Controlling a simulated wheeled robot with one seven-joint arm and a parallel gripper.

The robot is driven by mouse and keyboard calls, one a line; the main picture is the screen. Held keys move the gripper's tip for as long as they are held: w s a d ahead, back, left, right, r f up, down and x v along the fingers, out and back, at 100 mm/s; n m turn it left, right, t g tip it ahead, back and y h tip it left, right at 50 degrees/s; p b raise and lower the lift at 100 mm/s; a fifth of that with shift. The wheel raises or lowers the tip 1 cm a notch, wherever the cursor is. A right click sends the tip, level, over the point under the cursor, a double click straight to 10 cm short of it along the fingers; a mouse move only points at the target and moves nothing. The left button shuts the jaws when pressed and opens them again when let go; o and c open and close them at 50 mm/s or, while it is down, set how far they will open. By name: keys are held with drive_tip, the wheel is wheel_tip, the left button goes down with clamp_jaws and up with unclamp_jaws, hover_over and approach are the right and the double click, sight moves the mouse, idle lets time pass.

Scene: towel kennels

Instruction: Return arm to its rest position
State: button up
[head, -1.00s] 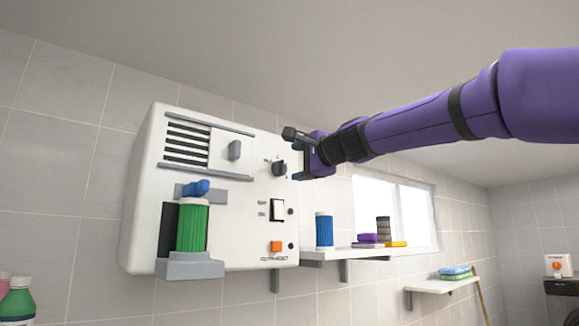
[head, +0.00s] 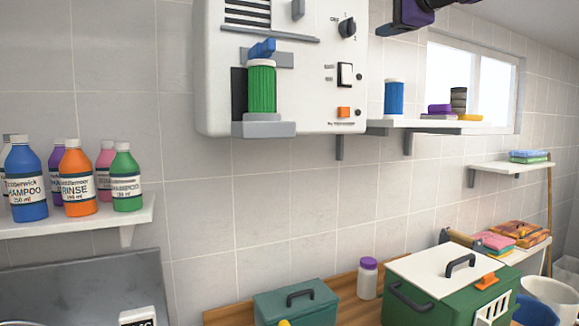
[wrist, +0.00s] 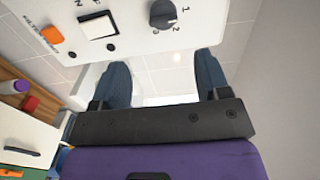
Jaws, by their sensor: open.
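My gripper (wrist: 163,80) shows in the wrist view with its two dark blue fingers spread apart and nothing between them. It is open and empty, near the lower part of the white wall unit (wrist: 135,22) with its black knob (wrist: 163,14), white switch (wrist: 98,26) and orange button (wrist: 52,34). In the head view only part of my gripper and purple arm shows at the top edge, right of the wall unit (head: 300,85); the fingertips are not clear there. A green canister (head: 262,88) stands in the unit's holder under a blue lever (head: 262,48).
A wall shelf (head: 420,126) beside the unit holds a blue canister (head: 394,98) and stacked items. Several bottles stand on the left shelf (head: 80,225). Below are a teal box (head: 296,305), a purple-capped jar (head: 367,278) and a green kennel (head: 450,275). The tiled wall between is clear.

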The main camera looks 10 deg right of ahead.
drive_tip(key=s+d+f+n+g+h, duration=0.1)
drive_tip(key=s+f+n+g, duration=0.3)
drive_tip(key=s+f, duration=0.5)
drive_tip(key=s+d+f+n+g+h, duration=0.1)
drive_tip(key=s+f+n+g, duration=0.3)
drive_tip(key=s+f, duration=0.5)
drive_tip(key=s+d+f+n+g+h, duration=0.1)
drive_tip(key=s+f+n+g+h, duration=0.2)
drive_tip(key=f, duration=2)
drive_tip(key=s+n+g, duration=0.1)
drive_tip(key=s+n, duration=0.2)
drive_tip(key=s, duration=0.3)
drive_tip(key=shift+s+d+f+h, duration=0.25)
drive_tip(key=shift+s+d+h, duration=0.05)
drive_tip(key=shift+s, duration=0.1)
drive_tip(key=shift+c, duration=0.2)
